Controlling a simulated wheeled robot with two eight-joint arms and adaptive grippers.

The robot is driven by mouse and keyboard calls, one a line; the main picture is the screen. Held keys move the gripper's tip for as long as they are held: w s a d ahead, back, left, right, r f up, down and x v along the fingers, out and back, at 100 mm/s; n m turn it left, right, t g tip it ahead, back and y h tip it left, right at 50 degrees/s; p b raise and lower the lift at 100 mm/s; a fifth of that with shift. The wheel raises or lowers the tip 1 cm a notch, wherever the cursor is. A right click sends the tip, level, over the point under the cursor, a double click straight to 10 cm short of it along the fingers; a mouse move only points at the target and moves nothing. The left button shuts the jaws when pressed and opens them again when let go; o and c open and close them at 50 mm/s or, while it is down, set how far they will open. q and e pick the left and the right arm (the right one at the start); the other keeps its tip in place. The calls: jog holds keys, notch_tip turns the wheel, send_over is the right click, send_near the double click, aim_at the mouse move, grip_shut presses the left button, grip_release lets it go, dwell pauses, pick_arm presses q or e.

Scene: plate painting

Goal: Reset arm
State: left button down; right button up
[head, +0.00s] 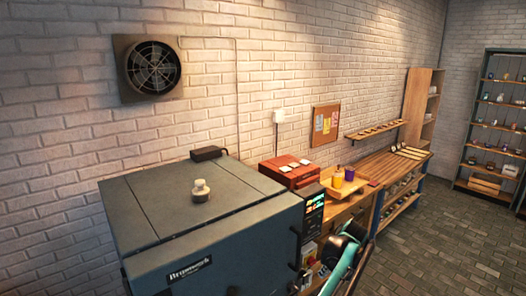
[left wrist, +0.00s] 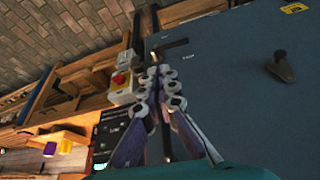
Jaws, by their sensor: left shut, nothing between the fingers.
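My left gripper (left wrist: 161,76) shows in the left wrist view with its two jointed fingers closed together and nothing between them. The fingers lie in front of the blue-grey kiln (left wrist: 235,100), near the side with its control panel. I cannot tell the gap between them and the kiln. In the head view, my left arm's teal and black part shows low at the right of the kiln (head: 215,260), and its fingers are hard to make out. My right gripper is in neither view.
A yellow cup (head: 337,180) and a purple cup (head: 349,173) stand on a workbench. A wooden bench (head: 380,164) runs along the wall. The paved floor (head: 440,240) at right is clear.

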pick_arm(q)
jog(key=s+a+r+m+h+b, duration=0.1)
jog(key=a+r+b, duration=0.2)
jog(key=a, duration=0.4)
jog(key=s+a+r+m+b, duration=0.1)
jog(key=a+r+b, duration=0.1)
jog(key=a, duration=0.5)
jog(key=s+a+r+m+t+b, duration=0.1)
jog(key=s+a+b, duration=0.3)
jog(key=s+a, duration=0.5)
jog(key=s+a+f+m+t+b, duration=0.1)
jog(key=s+a+f+b, duration=0.3)
jog(key=s+a+f, duration=0.4)
jog(key=s+a+f+m+t+h+b, duration=0.1)
jog(key=s+a+f+b, duration=0.4)
jog(key=s, duration=1)
jog(key=a+f+m, duration=0.1)
jog(key=a+f, duration=0.2)
jog(key=f, duration=0.1)
jog(key=shift+s+a+f+t, duration=0.15)
jog(key=shift+s+a+t, duration=0.05)
jog(key=shift+s+t, duration=0.1)
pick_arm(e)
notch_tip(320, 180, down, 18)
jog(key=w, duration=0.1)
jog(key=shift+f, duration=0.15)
